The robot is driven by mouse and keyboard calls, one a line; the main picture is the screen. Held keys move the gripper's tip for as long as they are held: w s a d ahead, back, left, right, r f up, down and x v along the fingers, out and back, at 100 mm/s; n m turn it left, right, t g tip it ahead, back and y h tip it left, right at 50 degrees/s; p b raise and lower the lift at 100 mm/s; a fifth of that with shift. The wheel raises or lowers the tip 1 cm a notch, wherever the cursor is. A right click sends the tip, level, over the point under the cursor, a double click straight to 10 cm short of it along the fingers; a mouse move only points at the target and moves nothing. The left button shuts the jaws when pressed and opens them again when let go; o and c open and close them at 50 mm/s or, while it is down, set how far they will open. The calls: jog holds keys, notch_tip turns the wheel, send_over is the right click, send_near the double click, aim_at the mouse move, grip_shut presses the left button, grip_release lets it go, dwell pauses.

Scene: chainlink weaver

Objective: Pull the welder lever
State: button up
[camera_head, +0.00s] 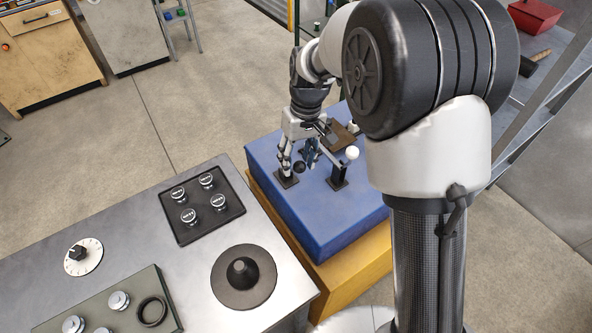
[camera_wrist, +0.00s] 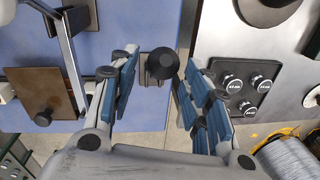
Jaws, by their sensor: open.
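A blue machine block (camera_head: 330,225) carries two small levers on dark base plates. One has a black ball knob (camera_head: 299,167), the other a white ball knob (camera_head: 351,153) to its right. No label shows which is the welder lever. My gripper (camera_head: 298,160) is open over the block, around the black knob's position. In the wrist view the black knob (camera_wrist: 160,64) appears between my open fingers, with gaps on both sides and no visible contact. The fingers partly hide its shaft and base in the head view.
A brown plate (camera_wrist: 42,97) and a grey bar (camera_wrist: 67,45) lie left of the knob in the wrist view. A wire spool (camera_wrist: 290,157) shows at lower right.

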jog(key=shift+a+f+b, duration=0.2)
jog(key=shift+f+b, duration=0.1)
jog(key=shift+f, duration=1.55)
jog(key=shift+c, duration=0.4)
grip_shut()
